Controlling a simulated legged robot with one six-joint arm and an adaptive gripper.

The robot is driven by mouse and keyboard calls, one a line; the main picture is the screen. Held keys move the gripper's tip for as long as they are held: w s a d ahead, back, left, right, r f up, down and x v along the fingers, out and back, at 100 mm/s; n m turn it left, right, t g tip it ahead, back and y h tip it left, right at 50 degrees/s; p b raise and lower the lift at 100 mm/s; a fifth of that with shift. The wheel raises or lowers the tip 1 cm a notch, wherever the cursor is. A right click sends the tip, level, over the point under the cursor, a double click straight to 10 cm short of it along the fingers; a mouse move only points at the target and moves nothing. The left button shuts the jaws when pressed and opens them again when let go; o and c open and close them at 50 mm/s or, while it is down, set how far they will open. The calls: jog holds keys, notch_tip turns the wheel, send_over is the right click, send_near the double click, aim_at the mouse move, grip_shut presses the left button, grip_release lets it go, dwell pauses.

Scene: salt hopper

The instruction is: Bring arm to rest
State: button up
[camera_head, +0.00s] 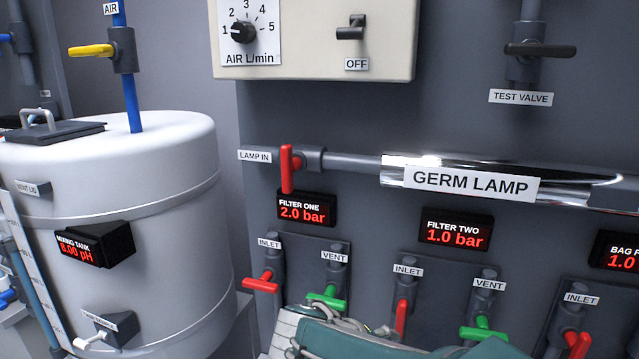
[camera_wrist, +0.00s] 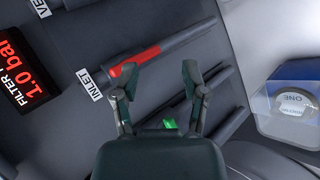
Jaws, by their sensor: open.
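My gripper (camera_wrist: 158,75) shows in the wrist view with its two fingers spread wide and nothing between them. A red inlet handle (camera_wrist: 134,68) on a dark pipe lies just beyond the fingertips. I cannot tell whether a finger touches it. A green handle (camera_wrist: 169,123) shows low between the fingers, partly hidden by my gripper. In the head view, part of my arm shows at the bottom edge, in front of the panel; my gripper's fingers are not visible there.
The panel holds red inlet handles (camera_head: 261,283) and green vent handles (camera_head: 327,300). The germ lamp (camera_head: 400,165) runs above them. A white mixing tank (camera_head: 150,200) stands left. A clear-sided container (camera_wrist: 290,115) with blue is right in the wrist view.

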jog(key=s+d+m+y, duration=0.2)
jog(key=s+m+y, duration=0.1)
jog(key=s, duration=0.4)
jog(key=s+d+m+y, duration=0.3)
jog(key=s+y, duration=0.2)
jog(key=s, duration=0.3)
jog(key=shift+r+m+g, duration=0.3)
jog(key=shift+r, duration=0.1)
jog(key=shift+d, duration=0.1)
